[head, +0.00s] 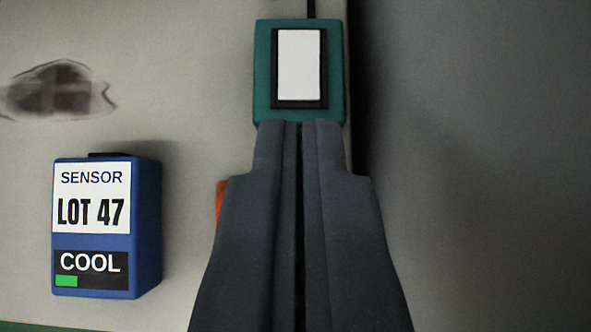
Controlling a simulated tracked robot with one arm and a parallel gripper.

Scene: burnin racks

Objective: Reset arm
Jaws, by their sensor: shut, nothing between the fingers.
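My gripper (300,124) comes up from the bottom middle of the head view. Its two dark grey fingers are together with nothing held between them. The fingertips overlap the lower edge of a teal block (263,72) with a white panel in a black frame; I cannot tell whether they touch it. The fingers hide what lies directly beneath them.
A blue sensor box (148,235) labelled "LOT 47" and "COOL" is at the lower left. A bit of orange (221,200) shows beside my left finger. A dark smudge (60,90) marks the pale surface at upper left. The grey area at right is bare.

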